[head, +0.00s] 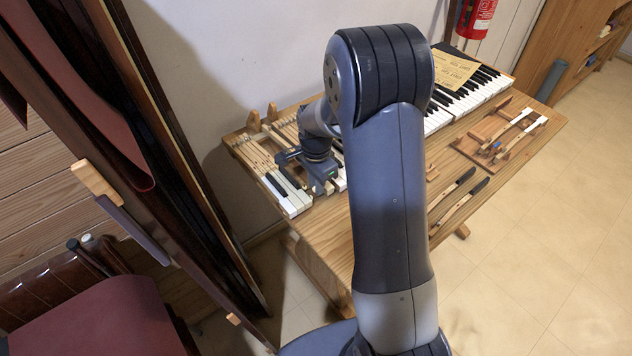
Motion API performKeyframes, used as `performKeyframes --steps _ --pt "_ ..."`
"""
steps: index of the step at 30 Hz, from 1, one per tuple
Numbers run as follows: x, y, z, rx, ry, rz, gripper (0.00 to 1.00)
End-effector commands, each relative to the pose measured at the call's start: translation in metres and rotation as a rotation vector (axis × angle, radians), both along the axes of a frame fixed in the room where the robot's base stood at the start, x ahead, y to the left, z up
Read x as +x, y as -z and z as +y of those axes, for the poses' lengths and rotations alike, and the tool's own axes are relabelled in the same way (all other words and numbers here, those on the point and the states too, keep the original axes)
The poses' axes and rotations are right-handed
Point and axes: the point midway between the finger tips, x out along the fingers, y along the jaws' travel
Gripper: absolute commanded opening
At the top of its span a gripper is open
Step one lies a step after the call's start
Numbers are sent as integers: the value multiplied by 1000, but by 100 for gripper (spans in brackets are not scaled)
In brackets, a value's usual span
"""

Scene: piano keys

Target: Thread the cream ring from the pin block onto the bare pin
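My gripper (312,182) is over the left end of the keyboard, low above the white and black keys (286,190) and a stretch of bare wooden key frame (258,150). It is small and dark here, and my wrist covers its fingertips, so I cannot see whether it is open or holds anything. I cannot make out the cream ring or the bare pin. My upper arm hides the middle of the keyboard.
The wooden workbench (520,120) also bears a paper sheet (452,68) on the keys, a wooden tray with key parts (500,132) and two long dark-tipped keys (458,195). A tall dark wooden case (150,130) stands left. Floor (570,250) is clear at right.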

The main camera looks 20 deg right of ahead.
Motion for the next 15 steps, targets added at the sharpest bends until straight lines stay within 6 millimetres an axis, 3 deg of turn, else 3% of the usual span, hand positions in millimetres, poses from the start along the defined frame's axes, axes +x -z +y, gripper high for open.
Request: performKeyframes --steps 15 --pt "0 9 0 0 0 0 12"
